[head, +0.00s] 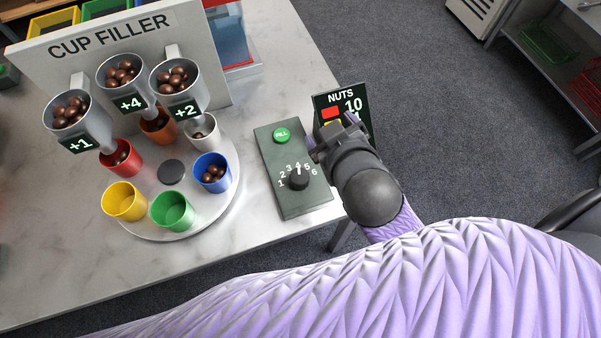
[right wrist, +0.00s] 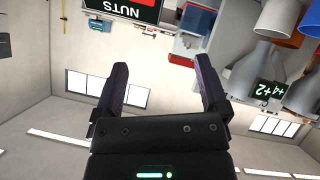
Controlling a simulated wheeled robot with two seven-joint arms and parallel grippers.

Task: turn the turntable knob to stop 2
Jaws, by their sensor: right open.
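The knob (head: 298,180) is black and round, on a dark green control panel (head: 290,205) with stops 1 to 6 printed around it. Its pale mark appears to point near 4. The round white turntable (head: 226,204) carries red, orange, white, blue, green and yellow cups. My right gripper (head: 331,131) is open and empty, above and to the right of the knob, apart from it, near the panel's right edge. Its two spread fingers also show in the right wrist view (right wrist: 160,78), with nothing between them. My left gripper is not in view.
A green FILL button (head: 282,135) sits above the knob on the panel. The NUTS sign (head: 340,99) reading 10 stands behind my right gripper, partly hidden. The cup filler (head: 45,57) has several funnels of nuts above the turntable. The marble table (head: 70,280) is clear at front left.

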